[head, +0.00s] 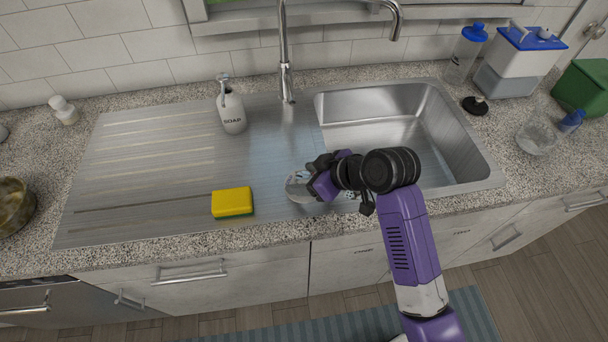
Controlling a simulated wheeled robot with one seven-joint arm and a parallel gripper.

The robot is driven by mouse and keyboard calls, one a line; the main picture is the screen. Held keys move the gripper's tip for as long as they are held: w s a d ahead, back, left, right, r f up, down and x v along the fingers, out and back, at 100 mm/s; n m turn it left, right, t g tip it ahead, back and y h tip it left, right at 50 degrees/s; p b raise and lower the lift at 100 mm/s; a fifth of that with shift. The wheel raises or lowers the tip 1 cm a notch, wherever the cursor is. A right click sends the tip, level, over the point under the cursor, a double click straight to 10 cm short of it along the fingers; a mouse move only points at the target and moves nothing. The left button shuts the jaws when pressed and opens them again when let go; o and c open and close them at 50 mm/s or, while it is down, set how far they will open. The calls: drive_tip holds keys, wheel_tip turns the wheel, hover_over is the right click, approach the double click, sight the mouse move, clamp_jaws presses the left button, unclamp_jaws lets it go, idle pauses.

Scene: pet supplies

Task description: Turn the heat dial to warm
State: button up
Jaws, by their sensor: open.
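My gripper (318,182) is at the front of the steel sink unit, near the left edge of the basin. It is open, though my wrist covers much of it. A round, pale, shiny object (297,188) lies just left of and partly behind it on the steel. I cannot tell whether they touch. A small patterned part of something pale shows to the right of my gripper. No heat dial can be made out; any dial there is hidden or too small to tell.
A yellow sponge (232,202) and a white soap bottle (231,110) stand on the drainboard (140,170). The sink basin (385,115) is empty. A blue-lidded container (512,65), a clear bottle (464,58) and a green box (584,88) stand at right.

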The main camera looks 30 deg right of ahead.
drive_tip(key=shift+w+f, duration=0.15)
drive_tip(key=shift+c, duration=0.2)
clamp_jaws()
